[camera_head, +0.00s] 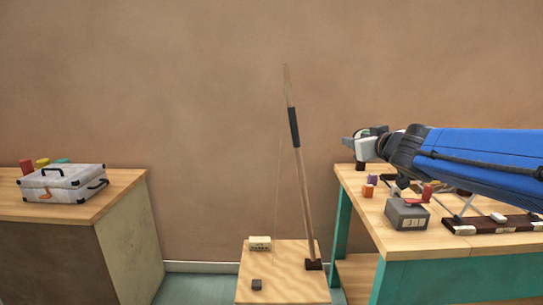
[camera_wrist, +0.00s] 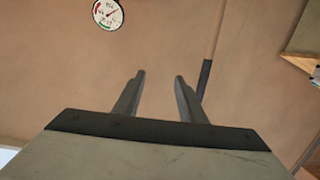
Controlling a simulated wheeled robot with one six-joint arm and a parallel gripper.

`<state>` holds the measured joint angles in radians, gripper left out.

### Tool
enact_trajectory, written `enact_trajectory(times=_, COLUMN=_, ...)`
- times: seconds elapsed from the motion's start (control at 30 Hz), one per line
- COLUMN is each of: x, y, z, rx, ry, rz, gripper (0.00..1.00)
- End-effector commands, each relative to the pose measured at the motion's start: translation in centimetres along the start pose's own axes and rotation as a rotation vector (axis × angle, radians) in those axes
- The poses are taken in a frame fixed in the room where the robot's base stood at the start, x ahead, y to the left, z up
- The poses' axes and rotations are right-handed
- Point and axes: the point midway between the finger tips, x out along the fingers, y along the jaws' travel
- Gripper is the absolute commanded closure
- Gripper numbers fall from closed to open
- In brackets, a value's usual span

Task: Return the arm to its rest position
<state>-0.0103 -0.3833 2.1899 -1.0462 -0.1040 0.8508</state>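My arm (camera_head: 485,150) comes in blue from the right edge of the head view and reaches left above the right-hand table. My gripper (camera_head: 348,142) is at its left end, in the air in front of the brown wall; its fingers are too small to judge there. In the wrist view my gripper (camera_wrist: 159,82) shows two grey fingers standing apart, with only wall between them. It is open and empty. The wooden stick with a black grip (camera_wrist: 207,72) shows behind the right finger, apart from it.
The upright stick (camera_head: 302,180) with a string stands on a low wooden stand (camera_head: 290,285). A grey box (camera_head: 407,214) and small coloured blocks sit on the right table (camera_head: 425,240). A silver case (camera_head: 62,183) lies on the left cabinet. A round gauge (camera_wrist: 108,14) hangs on the wall.

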Motion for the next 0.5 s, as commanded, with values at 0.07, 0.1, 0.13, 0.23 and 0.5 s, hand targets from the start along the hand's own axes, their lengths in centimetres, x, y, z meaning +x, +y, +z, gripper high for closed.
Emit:
enact_trajectory(times=0.07, x=-2.9, y=2.0, z=3.0, rx=0.025, ry=-0.077, rz=0.097, gripper=0.63)
enact_trajectory(times=0.1, x=-4.3, y=2.8, z=4.8, rx=0.038, ry=-0.125, rz=0.138, gripper=0.63)
enact_trajectory(times=0.13, x=-5.4, y=3.2, z=6.3, rx=0.047, ry=-0.165, rz=0.165, gripper=0.63)
enact_trajectory(times=0.23, x=-9.1, y=3.9, z=11.2, rx=0.079, ry=-0.303, rz=0.226, gripper=0.63)
enact_trajectory(times=0.5, x=-19.4, y=0.7, z=23.7, rx=0.162, ry=-0.683, rz=0.204, gripper=0.63)
